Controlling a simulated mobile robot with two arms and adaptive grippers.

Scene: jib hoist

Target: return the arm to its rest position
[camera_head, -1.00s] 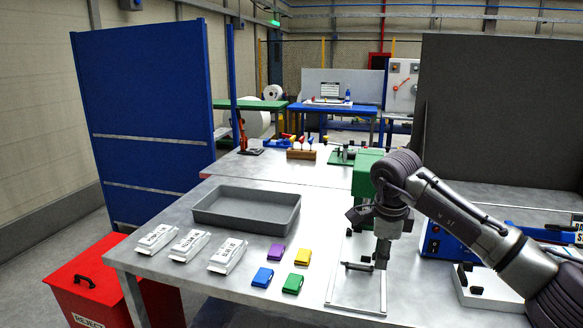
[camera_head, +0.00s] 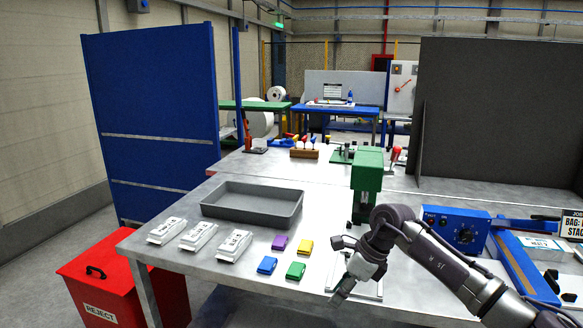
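My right arm comes in from the lower right over the front of the metal table (camera_head: 215,266). My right gripper (camera_head: 341,268) hangs at the table's front, before the green press (camera_head: 367,171) and over its pale base plate. Its fingers look spread apart, with nothing seen between them. The arm and gripper hide part of the base plate. My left arm and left gripper are out of view.
A grey tray (camera_head: 250,219), several white labelled bags and several coloured blocks (camera_head: 267,265) lie left of the gripper. A blue sealer (camera_head: 455,229) stands right.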

